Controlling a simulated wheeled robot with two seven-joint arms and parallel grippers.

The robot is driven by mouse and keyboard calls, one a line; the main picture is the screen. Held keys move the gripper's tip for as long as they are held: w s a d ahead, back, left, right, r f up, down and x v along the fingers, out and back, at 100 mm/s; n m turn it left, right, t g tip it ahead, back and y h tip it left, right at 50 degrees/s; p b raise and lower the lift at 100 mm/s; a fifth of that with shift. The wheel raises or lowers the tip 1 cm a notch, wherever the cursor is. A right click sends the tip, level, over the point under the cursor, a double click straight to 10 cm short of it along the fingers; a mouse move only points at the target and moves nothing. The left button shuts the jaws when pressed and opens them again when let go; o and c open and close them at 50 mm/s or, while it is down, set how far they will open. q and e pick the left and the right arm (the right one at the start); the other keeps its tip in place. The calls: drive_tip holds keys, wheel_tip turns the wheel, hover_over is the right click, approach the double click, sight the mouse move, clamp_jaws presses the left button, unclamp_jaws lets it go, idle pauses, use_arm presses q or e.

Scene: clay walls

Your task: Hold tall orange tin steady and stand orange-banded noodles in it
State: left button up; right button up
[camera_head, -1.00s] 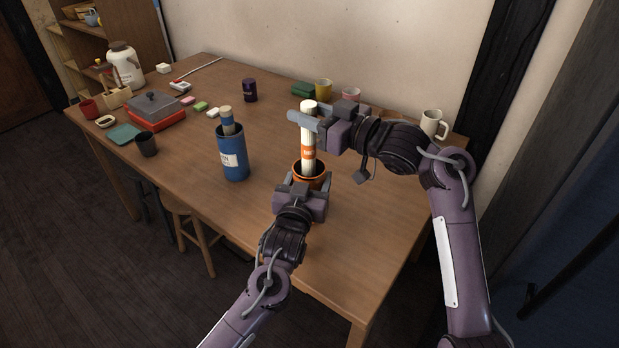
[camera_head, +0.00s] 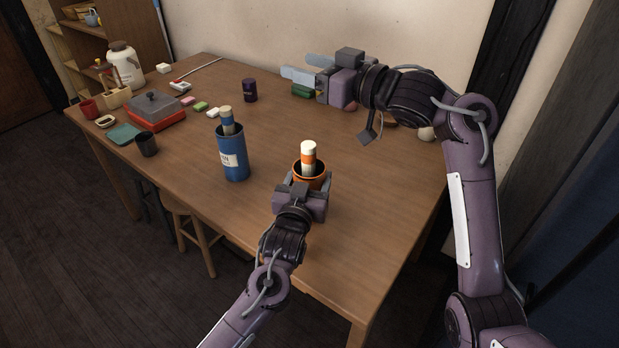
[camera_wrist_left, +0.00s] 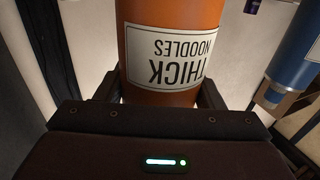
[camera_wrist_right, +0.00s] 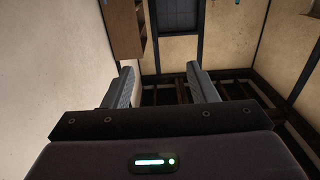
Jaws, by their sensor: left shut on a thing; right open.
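The tall orange tin (camera_head: 321,181) stands on the table near the front edge. In the left wrist view the tin (camera_wrist_left: 172,75) carries a white label reading "THICK NOODLES". My left gripper (camera_head: 306,187) is shut around the tin from the front. The orange-banded noodles (camera_head: 308,158) stand inside the tin, their pale top and orange band above the rim, their lower part hidden. My right gripper (camera_head: 300,77) is open and empty, raised above the back of the table, apart from the noodles. In the right wrist view its fingers (camera_wrist_right: 162,88) are spread with nothing between them.
A blue tin (camera_head: 235,163) with a blue-banded bundle (camera_head: 227,122) in it stands left of the orange tin.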

drive_tip(key=shift+r, duration=0.55)
use_arm(q)
drive_tip(key=o, duration=1.1)
drive_tip(key=shift+c, duration=0.2)
drive_tip(key=v, duration=1.2)
drive_tip(key=shift+f, duration=0.1)
